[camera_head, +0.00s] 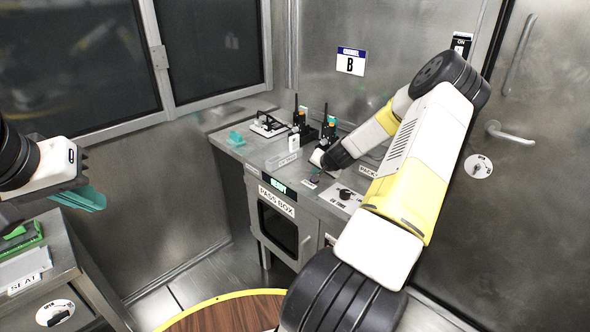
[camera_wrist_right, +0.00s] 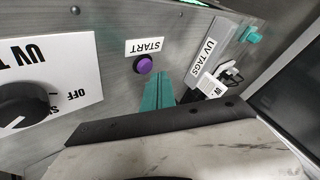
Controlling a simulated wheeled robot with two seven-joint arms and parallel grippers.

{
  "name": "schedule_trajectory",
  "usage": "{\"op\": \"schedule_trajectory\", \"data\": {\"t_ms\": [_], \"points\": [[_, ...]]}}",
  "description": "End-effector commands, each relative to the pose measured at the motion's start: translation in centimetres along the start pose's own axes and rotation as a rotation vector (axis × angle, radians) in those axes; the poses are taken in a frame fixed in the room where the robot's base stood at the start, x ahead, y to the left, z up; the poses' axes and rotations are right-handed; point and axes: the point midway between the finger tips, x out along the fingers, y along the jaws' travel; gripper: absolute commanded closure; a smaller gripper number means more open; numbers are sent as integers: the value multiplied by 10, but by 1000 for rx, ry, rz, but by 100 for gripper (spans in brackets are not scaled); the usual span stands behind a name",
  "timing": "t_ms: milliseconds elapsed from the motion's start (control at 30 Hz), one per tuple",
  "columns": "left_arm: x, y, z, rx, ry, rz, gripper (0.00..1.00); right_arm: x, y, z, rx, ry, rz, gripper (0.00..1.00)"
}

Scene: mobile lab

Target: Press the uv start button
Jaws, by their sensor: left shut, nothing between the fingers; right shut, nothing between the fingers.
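The purple start button (camera_wrist_right: 144,64) sits on the grey metal counter beside a white START label (camera_wrist_right: 145,46) in the right wrist view. My right gripper (camera_wrist_right: 159,76) is shut and empty. Its teal fingertips appear just beside the button, and I cannot tell whether they touch the surface. In the head view my right gripper (camera_head: 315,173) is low over the counter near the small START label (camera_head: 309,184); the button itself is hard to make out there. My left gripper (camera_head: 92,200) is shut and empty, far left, away from the counter.
A black UV knob (camera_wrist_right: 28,103) with an OFF mark is beside the button. The pass box (camera_head: 278,232) is under the counter. Black radios (camera_head: 300,128) and a teal item (camera_head: 236,138) stand behind. A side table (camera_head: 62,262) is at left.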

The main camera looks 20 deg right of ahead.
Motion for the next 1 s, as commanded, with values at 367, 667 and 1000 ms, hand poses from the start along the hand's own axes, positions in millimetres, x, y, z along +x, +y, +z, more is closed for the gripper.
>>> {"op": "schedule_trajectory", "data": {"t_ms": [367,667,1000], "points": [[0,0,0,0,0,0,100,0,0,0,0,0,0,100],[0,0,0,0,0,0,100,1,1,1,0,-1,0,100],[0,0,0,0,0,0,100,6,4,4,0,1,0,100]]}}
